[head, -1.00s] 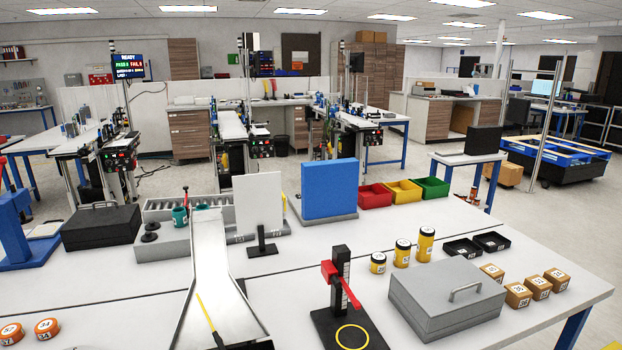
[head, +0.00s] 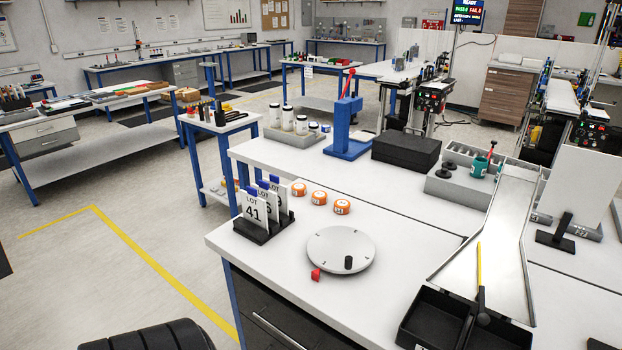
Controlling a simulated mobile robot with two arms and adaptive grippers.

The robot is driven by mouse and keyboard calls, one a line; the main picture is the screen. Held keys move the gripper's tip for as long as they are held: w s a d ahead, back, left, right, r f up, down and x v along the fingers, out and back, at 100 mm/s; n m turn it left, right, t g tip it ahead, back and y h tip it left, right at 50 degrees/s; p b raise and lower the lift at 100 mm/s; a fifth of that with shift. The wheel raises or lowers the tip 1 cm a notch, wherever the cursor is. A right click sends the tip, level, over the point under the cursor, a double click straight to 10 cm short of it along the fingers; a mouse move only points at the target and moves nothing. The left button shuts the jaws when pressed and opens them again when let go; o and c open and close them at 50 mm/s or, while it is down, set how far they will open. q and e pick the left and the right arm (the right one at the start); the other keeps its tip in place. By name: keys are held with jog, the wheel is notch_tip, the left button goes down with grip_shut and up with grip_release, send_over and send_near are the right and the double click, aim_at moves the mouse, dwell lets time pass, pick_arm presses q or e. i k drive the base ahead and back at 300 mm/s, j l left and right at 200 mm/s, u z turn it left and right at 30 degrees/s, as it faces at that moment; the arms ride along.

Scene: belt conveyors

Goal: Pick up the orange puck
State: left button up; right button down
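Three orange pucks with white numbered tops lie in a row on the white table: a left puck (head: 299,189), a middle puck (head: 319,197) and a right puck (head: 342,207). They sit behind the round white disc and to the right of the lot card holder. The numbers are too small to read surely. Neither of my grippers shows in the head view.
The white disc (head: 341,249) bears a black peg, with a red pointer (head: 315,274) at its front edge. The card holder (head: 264,226) stands left. A blue press (head: 347,132), black case (head: 406,150), metal chute (head: 497,230) and black bin (head: 436,318) stand around. Table surface right of the pucks is clear.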

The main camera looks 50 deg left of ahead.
aim_at(297, 189)
jog(key=u, duration=1.8)
jog(key=i+j+u, duration=0.2)
jog(key=j, duration=0.2)
jog(key=i+j+u, duration=0.95)
jog(key=i+u, duration=0.35)
jog(key=i+z, duration=0.15)
jog(key=i, duration=0.3)
jog(key=i+j+z, duration=0.15)
jog(key=i, duration=0.35)
jog(key=i+z, duration=0.2)
jog(key=z, duration=0.3)
jog(key=i+j+z, duration=0.1)
jog(key=z, duration=0.35)
jog(key=i+j+z, duration=0.15)
jog(key=z, duration=0.35)
jog(key=i+j+z, duration=0.2)
jog(key=z, duration=0.3)
